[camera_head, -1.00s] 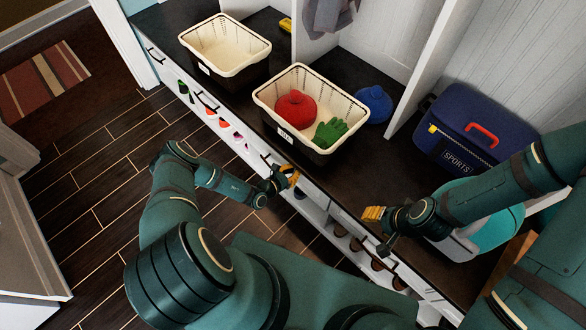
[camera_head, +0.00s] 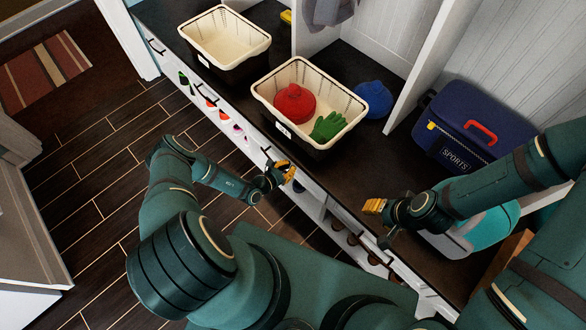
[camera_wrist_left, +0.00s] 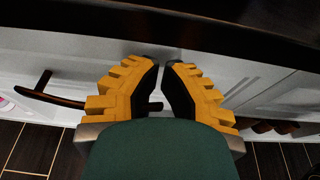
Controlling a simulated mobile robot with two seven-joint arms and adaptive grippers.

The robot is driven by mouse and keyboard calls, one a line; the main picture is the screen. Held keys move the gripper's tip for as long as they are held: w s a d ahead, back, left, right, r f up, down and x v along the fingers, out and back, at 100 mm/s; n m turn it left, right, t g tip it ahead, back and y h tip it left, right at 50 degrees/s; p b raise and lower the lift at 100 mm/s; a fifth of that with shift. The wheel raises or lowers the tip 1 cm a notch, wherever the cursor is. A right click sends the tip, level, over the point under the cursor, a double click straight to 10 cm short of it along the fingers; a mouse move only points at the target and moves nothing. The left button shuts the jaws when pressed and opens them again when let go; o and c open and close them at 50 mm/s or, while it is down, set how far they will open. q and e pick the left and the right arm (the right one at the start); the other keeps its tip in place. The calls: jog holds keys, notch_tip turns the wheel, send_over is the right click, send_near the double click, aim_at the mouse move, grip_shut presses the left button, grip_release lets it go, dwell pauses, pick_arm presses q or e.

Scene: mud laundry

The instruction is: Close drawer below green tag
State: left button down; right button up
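A row of white drawer fronts with dark handles runs under the dark bench top. One drawer front (camera_head: 178,68) is at the upper left, and another (camera_head: 345,213) is between my grippers. I see no green tag in either view. My left gripper (camera_head: 287,170) is in front of the drawer row, below the basket with the hat. In the left wrist view its yellow fingers (camera_wrist_left: 161,64) have their tips nearly together, empty, close to a white front (camera_wrist_left: 90,55) with a dark handle (camera_wrist_left: 45,92). My right gripper (camera_head: 374,206) is over the bench edge; its fingers look together. I cannot tell how far any drawer stands out.
A basket (camera_head: 262,97) holding a red hat (camera_head: 294,103) and green glove (camera_head: 328,127) stands on the bench top (camera_head: 350,160). An empty basket (camera_head: 185,38), blue hat (camera_head: 373,98) and sports bag (camera_head: 470,125) stand nearby. Shoes sit in cubbies below.

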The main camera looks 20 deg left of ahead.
pick_arm(q)
jog(key=p+v, duration=0.2)
jog(key=v, duration=0.9)
jog(key=shift+s+a+f, duration=0.2)
jog(key=shift+s+f, duration=0.05)
jog(key=shift+s, duration=0.15)
pick_arm(e)
jog(key=shift+s+r, duration=0.35)
jog(key=shift+r, duration=0.3)
jog(key=shift+s+r, duration=0.35)
jog(key=shift+r, duration=0.25)
